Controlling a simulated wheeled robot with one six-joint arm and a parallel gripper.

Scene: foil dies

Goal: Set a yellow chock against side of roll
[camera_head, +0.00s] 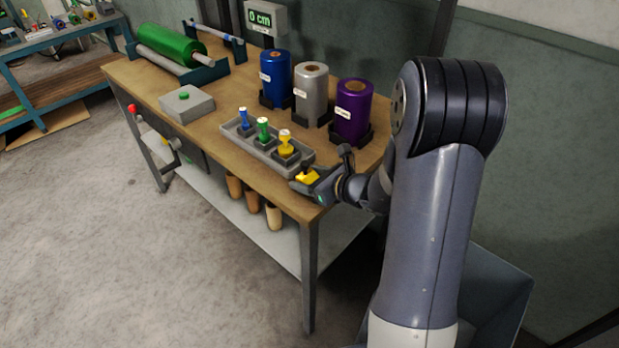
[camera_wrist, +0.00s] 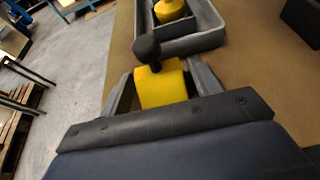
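My gripper (camera_head: 308,178) is near the front right corner of the workbench. It is shut on a yellow chock (camera_head: 306,175), which also shows in the wrist view (camera_wrist: 160,90) as a yellow block with a black knob, between the two fingers. A green roll (camera_head: 170,43) lies on its side in a dark stand at the bench's far left end. Blue (camera_head: 274,78), silver (camera_head: 311,95) and purple (camera_head: 352,110) rolls stand upright in dark holders along the back, behind and above my gripper in the picture.
A grey tray (camera_head: 240,133) with blue, green and yellow knobbed pieces lies just left of my gripper. A grey box with a green button (camera_head: 187,104) sits farther left. A display reading 0 cm (camera_head: 263,18) stands behind. Bare bench top (camera_head: 245,105) lies between box and rolls.

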